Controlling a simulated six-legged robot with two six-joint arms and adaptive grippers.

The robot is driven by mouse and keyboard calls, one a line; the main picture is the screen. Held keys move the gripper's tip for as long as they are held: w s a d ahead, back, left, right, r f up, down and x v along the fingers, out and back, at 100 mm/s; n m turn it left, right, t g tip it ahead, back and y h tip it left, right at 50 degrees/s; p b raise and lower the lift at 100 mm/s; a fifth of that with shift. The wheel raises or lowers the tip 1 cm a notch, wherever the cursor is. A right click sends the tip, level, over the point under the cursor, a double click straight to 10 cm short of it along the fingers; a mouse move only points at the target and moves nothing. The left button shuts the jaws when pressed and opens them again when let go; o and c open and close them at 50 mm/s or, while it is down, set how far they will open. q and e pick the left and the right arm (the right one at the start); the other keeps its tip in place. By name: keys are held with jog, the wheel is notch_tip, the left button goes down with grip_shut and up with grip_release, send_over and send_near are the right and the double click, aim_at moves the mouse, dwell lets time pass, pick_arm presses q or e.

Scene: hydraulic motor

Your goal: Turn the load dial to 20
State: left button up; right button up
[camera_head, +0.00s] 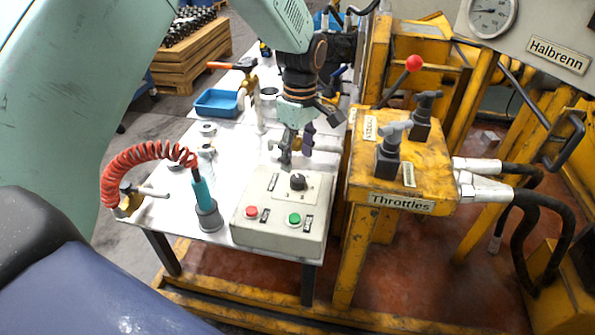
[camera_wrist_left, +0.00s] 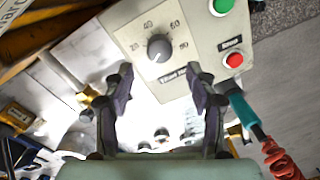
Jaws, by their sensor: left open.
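The load dial is a dark round knob (camera_head: 298,181) on the sloped top of a pale grey control box (camera_head: 262,239). In the left wrist view the knob (camera_wrist_left: 160,47) shows with numbers around it, among them 40, 60 and 80. A light mark shows at its lower edge, but the exact setting is hard to read. My left gripper (camera_head: 297,147) is above the table just behind the box. In the wrist view its two fingers (camera_wrist_left: 160,85) are spread and empty, with the knob beyond their tips and not touched. My right gripper is not in view.
A red button (camera_head: 251,212) and a green button (camera_head: 294,218) sit on the box front. Left of it stand a teal-handled air tool (camera_head: 203,199) and a coiled red hose (camera_head: 140,157). The yellow throttle stand (camera_head: 375,201) is close on the right. A blue tray (camera_head: 217,102) lies behind.

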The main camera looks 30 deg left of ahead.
aim_at(298, 178)
pick_arm(q)
jog(key=f, duration=0.2)
jog(key=d+f+b, duration=0.1)
jog(key=f, duration=0.1)
jog(key=shift+s+d+f, duration=0.1)
jog(key=shift+s+f, duration=0.1)
jog(key=shift+f, duration=0.45)
jog(key=shift+a+f, duration=0.15)
jog(key=shift+a, duration=0.3)
jog(key=shift+d, duration=0.35)
jog(key=shift+c, duration=0.9)
jog(key=shift+a, duration=0.25)
jog(key=c, duration=1)
jog(key=shift+o, duration=0.2)
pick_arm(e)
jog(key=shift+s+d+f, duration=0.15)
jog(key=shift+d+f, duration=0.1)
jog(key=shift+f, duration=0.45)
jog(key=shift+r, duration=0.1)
